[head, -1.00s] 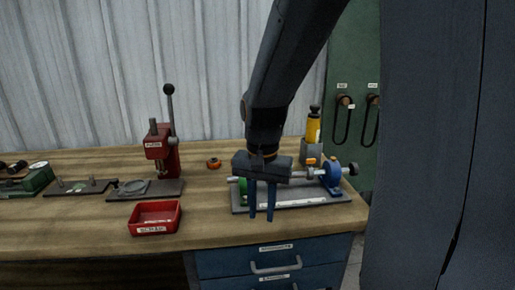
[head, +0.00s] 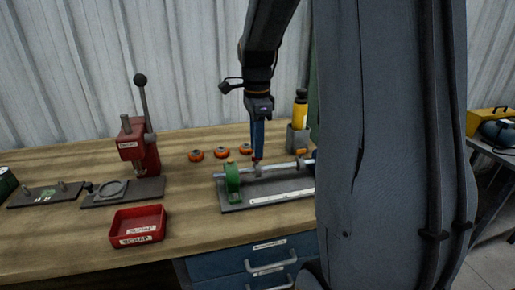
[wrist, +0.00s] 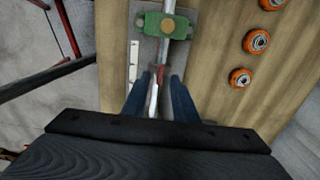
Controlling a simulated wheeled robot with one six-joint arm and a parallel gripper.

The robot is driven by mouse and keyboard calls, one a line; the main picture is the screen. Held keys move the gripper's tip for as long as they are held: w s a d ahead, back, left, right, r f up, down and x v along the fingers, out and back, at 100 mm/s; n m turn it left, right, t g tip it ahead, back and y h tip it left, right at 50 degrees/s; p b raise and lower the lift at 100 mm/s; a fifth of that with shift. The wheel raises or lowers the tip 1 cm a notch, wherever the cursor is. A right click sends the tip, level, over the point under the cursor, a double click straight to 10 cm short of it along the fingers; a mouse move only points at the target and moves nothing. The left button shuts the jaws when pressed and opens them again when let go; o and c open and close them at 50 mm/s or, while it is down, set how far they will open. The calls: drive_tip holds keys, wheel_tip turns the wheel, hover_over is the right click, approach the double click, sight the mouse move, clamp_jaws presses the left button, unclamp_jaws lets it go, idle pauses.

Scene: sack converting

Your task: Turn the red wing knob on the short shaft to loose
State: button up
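A small red part (head: 254,158), likely the wing knob, shows at my fingertips above the short shaft (head: 277,169). In the wrist view a red piece (wrist: 160,80) lies between the two blue fingers beside the silver shaft (wrist: 168,7). My gripper (wrist: 160,88) is open, pointing down, one finger on each side, with gaps visible. In the head view my gripper (head: 257,152) is seen edge-on. The shaft runs through a green bearing block (head: 232,178) on a grey base plate (head: 232,206). My own body hides the plate's right end.
Three orange rings (head: 221,152) lie behind the fixture. A yellow bottle (head: 300,114) stands in a grey holder at the back. A red scrap tray (head: 138,226) and a red lever press (head: 138,146) are to the left. Bare wood lies between tray and fixture.

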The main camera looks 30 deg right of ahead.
drive_tip(key=shift+f, duration=1.15)
clamp_jaws()
